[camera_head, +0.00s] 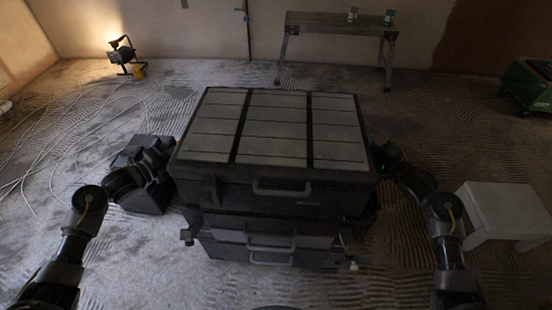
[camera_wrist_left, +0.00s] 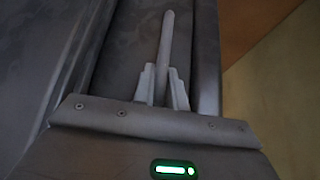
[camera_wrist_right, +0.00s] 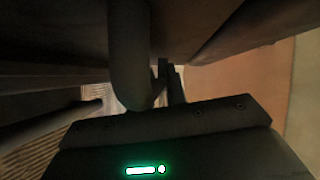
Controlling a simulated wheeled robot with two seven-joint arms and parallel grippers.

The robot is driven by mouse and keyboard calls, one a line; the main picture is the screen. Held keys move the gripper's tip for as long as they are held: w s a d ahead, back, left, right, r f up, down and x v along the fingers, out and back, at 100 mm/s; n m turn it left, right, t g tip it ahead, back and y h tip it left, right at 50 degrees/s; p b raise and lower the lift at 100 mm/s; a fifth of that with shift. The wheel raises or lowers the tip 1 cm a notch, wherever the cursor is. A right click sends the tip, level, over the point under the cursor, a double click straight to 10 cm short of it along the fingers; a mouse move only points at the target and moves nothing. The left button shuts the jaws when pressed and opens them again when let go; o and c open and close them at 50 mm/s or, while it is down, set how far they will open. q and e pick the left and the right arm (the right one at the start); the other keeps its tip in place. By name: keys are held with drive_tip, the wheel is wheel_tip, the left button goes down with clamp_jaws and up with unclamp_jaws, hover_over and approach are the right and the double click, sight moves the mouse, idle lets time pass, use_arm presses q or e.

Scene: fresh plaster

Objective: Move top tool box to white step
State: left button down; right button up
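The top tool box (camera_head: 300,185) is black with a grey panelled lid and a front handle. It sits level at the top of a stack, above lower tool boxes (camera_head: 270,240); I cannot tell whether a gap separates them. My left gripper (camera_head: 168,172) is at its left side. In the left wrist view the fingers (camera_wrist_left: 162,88) stand on both sides of a grey handle bar (camera_wrist_left: 166,40), closed on it. My right gripper (camera_head: 388,160) is at its right side. In the right wrist view a dark bar (camera_wrist_right: 128,55) partly hides the fingers (camera_wrist_right: 168,85). The white step (camera_head: 505,212) stands on the floor at right.
A work bench (camera_head: 335,24) with small cups stands at the back. A lit work lamp (camera_head: 124,52) with loose cables is at back left. A green container (camera_head: 528,84) stands at far right. Ridged floor is clear between stack and step.

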clamp_jaws()
use_arm(q)
drive_tip(key=shift+f, duration=0.1)
use_arm(e)
drive_tip(key=shift+f, duration=0.1)
idle(0.9)
